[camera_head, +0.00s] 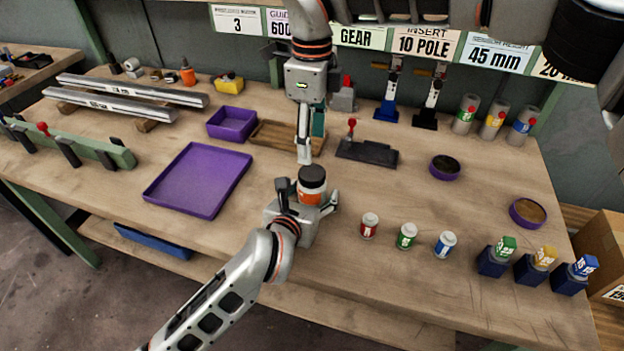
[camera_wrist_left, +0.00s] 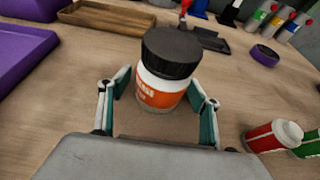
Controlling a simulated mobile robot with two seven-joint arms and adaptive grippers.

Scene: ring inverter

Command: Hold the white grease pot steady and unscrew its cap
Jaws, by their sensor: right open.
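The white grease pot (camera_head: 311,192) has an orange label and a black ribbed cap (camera_head: 312,174); it stands upright near the bench's front middle. In the left wrist view the pot (camera_wrist_left: 160,93) is between my left fingers, with the cap (camera_wrist_left: 171,52) above them.
Red (camera_head: 369,226), green (camera_head: 407,236) and blue-labelled (camera_head: 445,244) small pots stand right of the pot. A purple tray (camera_head: 160,197) lies left. A wooden tray (camera_head: 265,136) and dark fixture (camera_head: 368,154) are behind. Bare bench lies right of the cap.

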